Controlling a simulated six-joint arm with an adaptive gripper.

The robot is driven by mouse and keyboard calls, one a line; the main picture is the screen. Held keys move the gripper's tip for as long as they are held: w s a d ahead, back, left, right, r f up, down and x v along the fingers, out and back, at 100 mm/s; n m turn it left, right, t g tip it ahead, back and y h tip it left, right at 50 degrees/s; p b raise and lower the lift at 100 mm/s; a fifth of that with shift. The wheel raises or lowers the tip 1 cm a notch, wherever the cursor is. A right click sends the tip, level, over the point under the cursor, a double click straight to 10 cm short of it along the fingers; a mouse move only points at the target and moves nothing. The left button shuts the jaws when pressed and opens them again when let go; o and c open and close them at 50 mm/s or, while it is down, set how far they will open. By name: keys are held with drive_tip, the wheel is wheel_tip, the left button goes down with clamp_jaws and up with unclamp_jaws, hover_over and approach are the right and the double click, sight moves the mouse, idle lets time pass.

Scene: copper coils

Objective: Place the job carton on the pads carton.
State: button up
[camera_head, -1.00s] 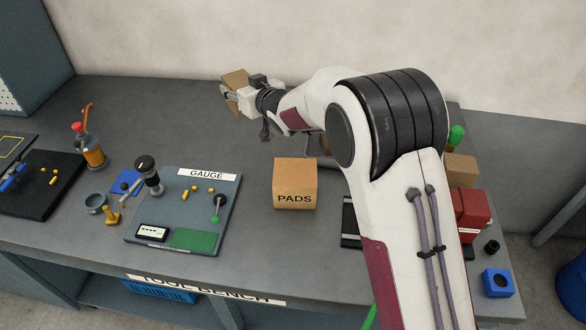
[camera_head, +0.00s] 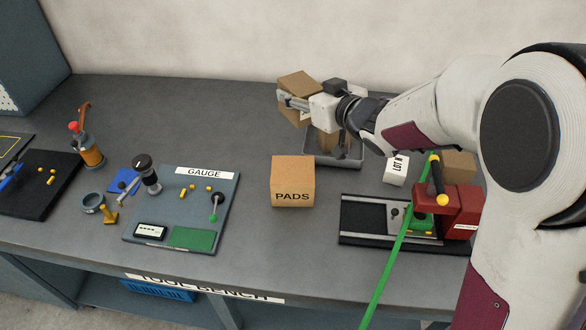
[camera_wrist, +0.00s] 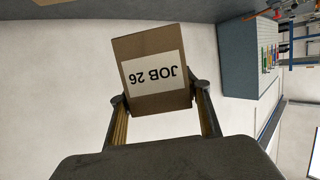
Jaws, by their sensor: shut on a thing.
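The job carton (camera_head: 297,84) is a brown box held up in the air by my gripper (camera_head: 297,102), above the back of the bench. In the wrist view the job carton (camera_wrist: 153,75) shows a white label reading JOB 26, upside down, and sits between the two fingers of my gripper (camera_wrist: 160,100). The pads carton (camera_head: 293,181) is a tan box marked PADS, standing upright on the bench in front of and below the held carton. Its top is bare.
A grey tray (camera_head: 347,160) with a brown box in it lies under my gripper. The gauge board (camera_head: 165,213) is left of the pads carton. A black-railed fixture (camera_head: 362,220) and a white LOT block (camera_head: 396,170) are to the right.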

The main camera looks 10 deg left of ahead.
drive_tip(key=s+a+f+n+g+y, duration=0.1)
drive_tip(key=s+f, duration=0.1)
drive_tip(key=s, duration=0.3)
drive_tip(key=shift+s+f, duration=0.3)
drive_tip(key=shift+s, duration=0.1)
drive_tip(key=shift+f, duration=0.1)
hover_over(293, 169)
drive_tip(key=shift+f, duration=2.8)
drive_tip(key=shift+f, duration=0.1)
drive_tip(key=shift+f, duration=2)
drive_tip(key=shift+f, duration=0.15)
drive_tip(key=o, duration=1.4)
drive_tip(key=shift+c, duration=0.2)
